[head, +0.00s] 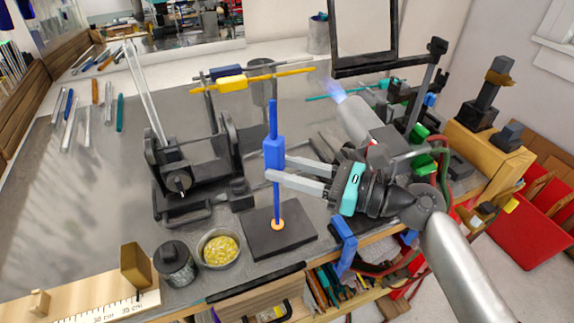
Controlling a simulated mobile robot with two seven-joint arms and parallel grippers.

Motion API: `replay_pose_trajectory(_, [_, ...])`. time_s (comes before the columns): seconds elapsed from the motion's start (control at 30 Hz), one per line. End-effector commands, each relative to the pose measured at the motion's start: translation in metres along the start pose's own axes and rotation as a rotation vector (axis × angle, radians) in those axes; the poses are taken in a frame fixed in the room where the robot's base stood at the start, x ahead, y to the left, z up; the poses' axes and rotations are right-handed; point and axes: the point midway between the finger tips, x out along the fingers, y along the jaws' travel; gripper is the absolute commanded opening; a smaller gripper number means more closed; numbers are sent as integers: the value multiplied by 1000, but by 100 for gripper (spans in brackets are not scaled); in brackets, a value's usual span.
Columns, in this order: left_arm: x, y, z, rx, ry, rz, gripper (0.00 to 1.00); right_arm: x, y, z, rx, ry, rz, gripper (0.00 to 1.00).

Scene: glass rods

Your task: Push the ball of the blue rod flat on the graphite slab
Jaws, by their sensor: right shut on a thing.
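The blue rod (276,202) stands upright, with a thick blue sleeve (273,148) around its middle. A glowing orange ball (277,225) is at its lower end. The ball appears over the dark graphite slab (256,240), near its middle. I cannot tell whether the ball touches the slab or is flattened. My right gripper (277,168) reaches in from the right, its pale fingers shut on the blue rod at the lower part of the sleeve. My left gripper is out of view.
A torch (353,120) with a blue flame stands behind my right gripper. A yellow rod (231,84) lies across a support at the back. A dark stand (190,160) holds a clear tube. A bowl of yellow bits (238,250) and a dark jar (175,264) sit left of the slab.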

Motion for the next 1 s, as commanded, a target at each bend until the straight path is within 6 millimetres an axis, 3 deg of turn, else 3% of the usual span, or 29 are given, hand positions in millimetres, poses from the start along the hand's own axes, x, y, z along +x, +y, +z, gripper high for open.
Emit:
replay_pose_trajectory(0.13, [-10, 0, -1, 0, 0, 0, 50, 0, 0, 9, 1, 0, 0, 0])
replay_pose_trajectory(0.73, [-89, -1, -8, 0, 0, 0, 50, -1, 0, 78, 0, 1, 0, 0])
replay_pose_trajectory(0.9, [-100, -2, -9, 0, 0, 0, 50, -2, 0, 102, -2, 0, 1, 0])
replay_pose_trajectory(1.0, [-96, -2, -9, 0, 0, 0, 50, -2, 0, 111, -6, 0, 1, 0])
